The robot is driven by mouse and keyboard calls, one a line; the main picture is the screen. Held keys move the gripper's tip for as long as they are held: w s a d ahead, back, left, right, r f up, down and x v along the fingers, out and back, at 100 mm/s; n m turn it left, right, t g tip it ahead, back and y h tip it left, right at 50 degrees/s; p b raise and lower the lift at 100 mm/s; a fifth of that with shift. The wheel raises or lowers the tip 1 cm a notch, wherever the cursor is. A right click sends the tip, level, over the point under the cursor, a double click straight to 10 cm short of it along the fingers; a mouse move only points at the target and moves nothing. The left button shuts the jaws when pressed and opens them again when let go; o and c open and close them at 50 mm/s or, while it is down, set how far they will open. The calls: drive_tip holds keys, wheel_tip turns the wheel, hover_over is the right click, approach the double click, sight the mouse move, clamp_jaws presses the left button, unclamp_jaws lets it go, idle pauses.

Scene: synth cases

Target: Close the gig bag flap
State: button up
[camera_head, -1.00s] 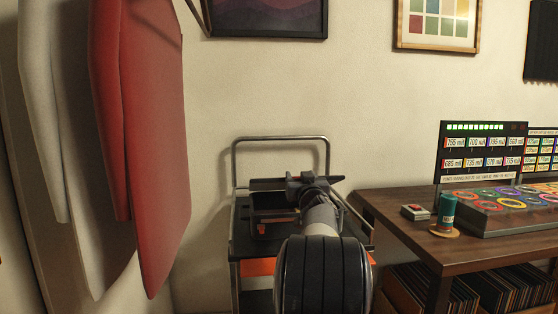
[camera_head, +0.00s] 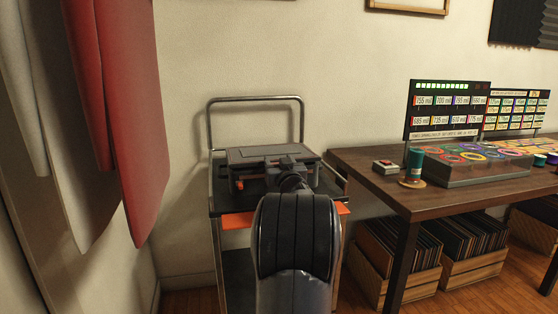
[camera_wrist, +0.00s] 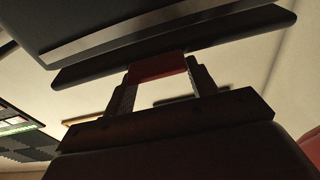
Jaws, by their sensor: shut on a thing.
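The gig bag (camera_head: 238,170) is a dark, low case on top of a cart. Its grey flap (camera_head: 250,153) lies nearly flat over it; I cannot tell whether its edge touches the body. My gripper (camera_head: 285,163) is at the near side of the bag, mostly hidden behind my own arm. In the wrist view, my gripper (camera_wrist: 160,84) is shut on a red tab (camera_wrist: 158,68) at the edge of a dark panel (camera_wrist: 180,45). The bag's far side is hidden.
The cart (camera_head: 218,214) has a tall metal handle (camera_head: 255,99) behind the bag. A wooden table (camera_head: 440,195) stands close at right with a control panel (camera_head: 470,170), a teal can (camera_head: 415,160) and record crates below. Red cloth (camera_head: 120,110) hangs at left.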

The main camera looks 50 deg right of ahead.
drive_tip(key=shift+f, duration=0.3)
drive_tip(key=o, duration=0.9)
drive_tip(key=shift+d, duration=0.1)
drive_tip(key=shift+o, duration=0.8)
drive_tip(key=shift+w, duration=0.1)
drive_tip(key=o, duration=0.3)
drive_tip(key=shift+r, duration=0.2)
drive_tip(key=p+v, duration=0.2)
drive_tip(key=v, duration=0.8)
drive_tip(key=shift+s+a, duration=0.2)
drive_tip(key=shift+s, duration=0.15)
drive_tip(key=shift+w, duration=0.1)
drive_tip(key=b+x, duration=0.2)
drive_tip(key=x, duration=0.8)
drive_tip(key=shift+w+d, duration=0.2)
drive_tip(key=shift+w, duration=0.05)
